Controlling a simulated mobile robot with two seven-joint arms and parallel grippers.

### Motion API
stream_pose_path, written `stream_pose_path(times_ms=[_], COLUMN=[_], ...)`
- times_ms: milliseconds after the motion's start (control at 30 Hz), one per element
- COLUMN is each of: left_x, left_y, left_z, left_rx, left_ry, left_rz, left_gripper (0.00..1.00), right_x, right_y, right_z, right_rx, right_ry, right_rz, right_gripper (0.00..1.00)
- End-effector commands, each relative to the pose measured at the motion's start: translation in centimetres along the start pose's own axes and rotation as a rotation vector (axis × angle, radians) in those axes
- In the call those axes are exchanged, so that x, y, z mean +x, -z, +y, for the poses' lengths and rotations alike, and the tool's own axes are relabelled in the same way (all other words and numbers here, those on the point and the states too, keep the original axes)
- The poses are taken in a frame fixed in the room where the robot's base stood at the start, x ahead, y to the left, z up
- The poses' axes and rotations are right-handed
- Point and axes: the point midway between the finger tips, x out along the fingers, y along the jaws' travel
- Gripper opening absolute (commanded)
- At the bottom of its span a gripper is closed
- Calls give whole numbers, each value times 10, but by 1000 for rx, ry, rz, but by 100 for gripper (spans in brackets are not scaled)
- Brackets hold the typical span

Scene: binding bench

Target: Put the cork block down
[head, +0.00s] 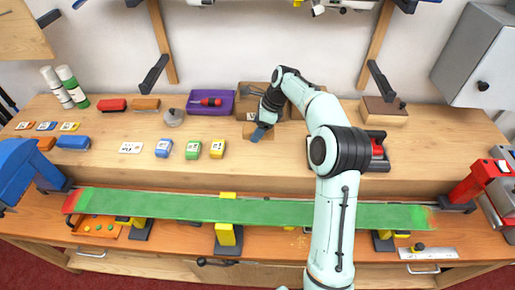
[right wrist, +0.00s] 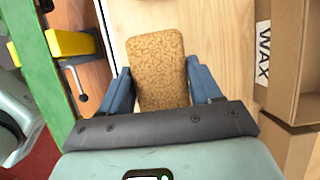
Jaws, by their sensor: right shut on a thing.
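My right gripper (head: 262,132) reaches over the back of the bench, just in front of the cardboard boxes, with its blue fingers pointing down. It is shut on the cork block (right wrist: 157,65), a speckled brown slab with rounded corners. In the right wrist view the block stands out between the two blue fingers (right wrist: 158,90), one on each side. In the head view only a small tan part of the block (head: 250,131) shows beside the fingers. I cannot tell whether its underside touches the wood. My left gripper is not in view.
Cardboard boxes (head: 252,91) stand close behind, one marked WAX (right wrist: 264,50). A purple tray (head: 198,107) lies left of them. A long green strip (head: 270,211) spans the lower front. Bare wood (head: 265,165) lies before my gripper.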

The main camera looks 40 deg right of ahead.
Motion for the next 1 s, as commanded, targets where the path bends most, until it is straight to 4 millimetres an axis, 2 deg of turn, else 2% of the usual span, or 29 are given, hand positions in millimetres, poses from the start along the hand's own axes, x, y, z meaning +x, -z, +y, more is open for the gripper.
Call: stream_pose_path(times_ms=[33, 100, 367, 600, 700, 1000], left_x=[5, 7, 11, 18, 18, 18], left_y=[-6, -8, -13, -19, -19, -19], left_z=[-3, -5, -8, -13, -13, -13], left_rx=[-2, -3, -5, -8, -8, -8], left_ry=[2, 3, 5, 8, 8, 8], left_rz=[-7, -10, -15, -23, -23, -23], left_gripper=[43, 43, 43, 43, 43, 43], right_x=[15, 28, 50, 87, 93, 93], right_y=[8, 13, 21, 36, 39, 38], right_z=[2, 2, 1, 2, 1, 0], right_rx=[2, 2, 1, 0, 0, -1], right_ry=[-7, -6, -5, -5, -2, -1], right_rz=[3, 3, 2, 2, 2, 1], right_gripper=[35, 35, 35, 35, 35, 35])
